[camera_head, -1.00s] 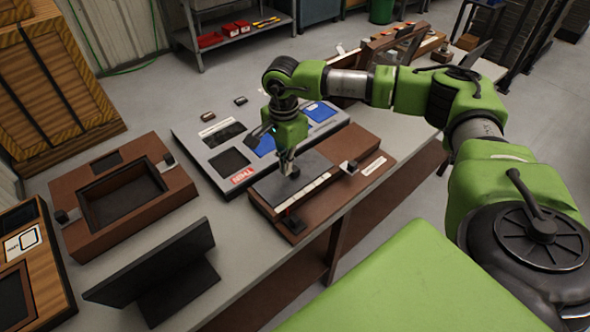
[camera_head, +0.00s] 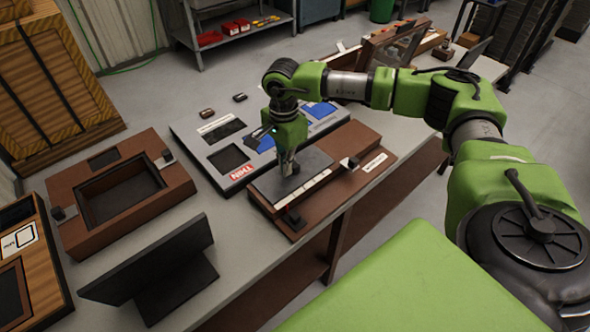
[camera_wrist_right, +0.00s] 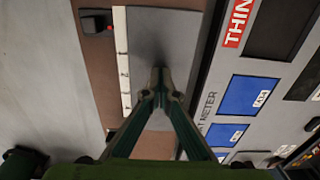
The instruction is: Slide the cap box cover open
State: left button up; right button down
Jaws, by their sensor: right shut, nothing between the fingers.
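The cap box (camera_head: 345,190) is a brown box near the front edge of the bench. Its grey sliding cover (camera_head: 265,188) has a pale marked strip along its front side, and it also shows in the right wrist view (camera_wrist_right: 175,40). My right gripper (camera_head: 289,170) points down at the cover, its fingers shut with nothing between them. In the right wrist view the fingertips (camera_wrist_right: 160,75) meet over the grey cover; whether they touch it I cannot tell. My left gripper is not in view.
A grey panel (camera_head: 190,137) with blue screens and a red "THIN" label lies right behind the cap box. An open brown box (camera_head: 160,205) and a dark tilted stand (camera_head: 150,262) are to the left. Bare bench (camera_head: 240,245) lies between.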

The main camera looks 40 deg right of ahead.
aim_at(297, 163)
jog(key=shift+f+b, duration=0.5)
jog(key=shift+f, duration=0.2)
jog(key=shift+r, duration=0.3)
jog(key=shift+d, duration=0.1)
jog(key=shift+w+d, duration=0.1)
jog(key=shift+d, duration=1.6)
jog(key=shift+w+d+b, duration=0.15)
jog(key=shift+d+b, duration=0.35)
jog(key=shift+d, duration=1.25)
